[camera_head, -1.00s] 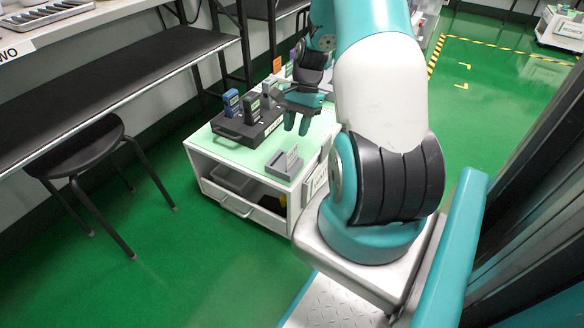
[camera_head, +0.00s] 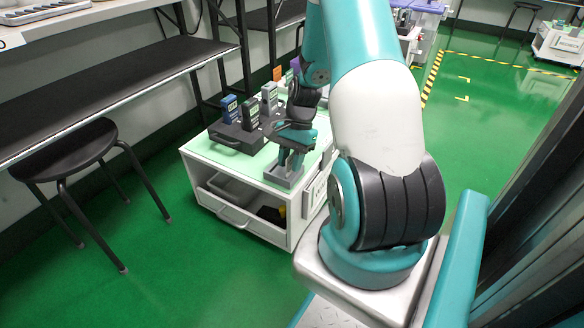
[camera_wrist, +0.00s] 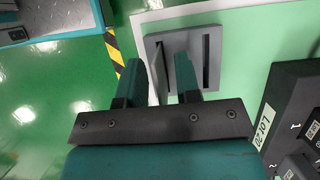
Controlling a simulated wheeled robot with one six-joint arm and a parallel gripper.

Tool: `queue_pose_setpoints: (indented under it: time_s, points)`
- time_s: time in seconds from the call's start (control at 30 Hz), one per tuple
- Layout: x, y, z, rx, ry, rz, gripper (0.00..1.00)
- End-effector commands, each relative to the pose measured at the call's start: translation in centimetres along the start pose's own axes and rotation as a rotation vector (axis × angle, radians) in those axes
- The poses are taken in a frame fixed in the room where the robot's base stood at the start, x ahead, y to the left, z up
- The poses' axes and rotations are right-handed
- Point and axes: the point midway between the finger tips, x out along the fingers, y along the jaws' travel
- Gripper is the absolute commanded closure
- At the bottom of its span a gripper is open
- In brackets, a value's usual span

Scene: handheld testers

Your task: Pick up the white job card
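A grey card holder (camera_head: 283,176) stands on the near right part of the green cart top. It also shows in the wrist view (camera_wrist: 212,40) as a square grey base with dark slots. A thin upright panel (camera_wrist: 159,66), seen almost edge-on, stands between my fingers in the wrist view. It is likely the white job card, but its face does not show. My gripper (camera_head: 288,162) points down over the holder. In the wrist view its two teal fingers (camera_wrist: 159,72) are apart, one on each side of the panel. I cannot tell whether either finger touches it.
A dark rack (camera_head: 236,138) with blue and grey testers stands on the cart left of my gripper. In the wrist view the rack (camera_wrist: 290,95) is close on the right. The white cart (camera_head: 240,205) has an open shelf. A black stool (camera_head: 75,150) stands at left.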

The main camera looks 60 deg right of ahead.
Motion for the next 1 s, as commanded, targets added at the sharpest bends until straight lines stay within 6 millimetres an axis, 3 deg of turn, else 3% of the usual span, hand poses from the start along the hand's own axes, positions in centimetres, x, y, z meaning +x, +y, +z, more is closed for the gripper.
queue_pose_setpoints:
  time_s: [0.03,0.1,0.13,0.63,0.87,1.0]
  points:
    - [0.0,0.0,0.0,0.0,0.0,0.0,0.81]
    - [0.0,0.0,0.0,0.0,0.0,0.0,0.97]
    - [0.0,0.0,0.0,0.0,0.0,0.0,1.0]
    - [-1.0,0.0,0.3,0.0,0.001,-0.001,1.0]
    - [-4.9,0.0,1.9,0.0,0.003,-0.002,1.0]
    - [-8.9,-0.1,3.5,-0.002,0.004,-0.003,1.0]
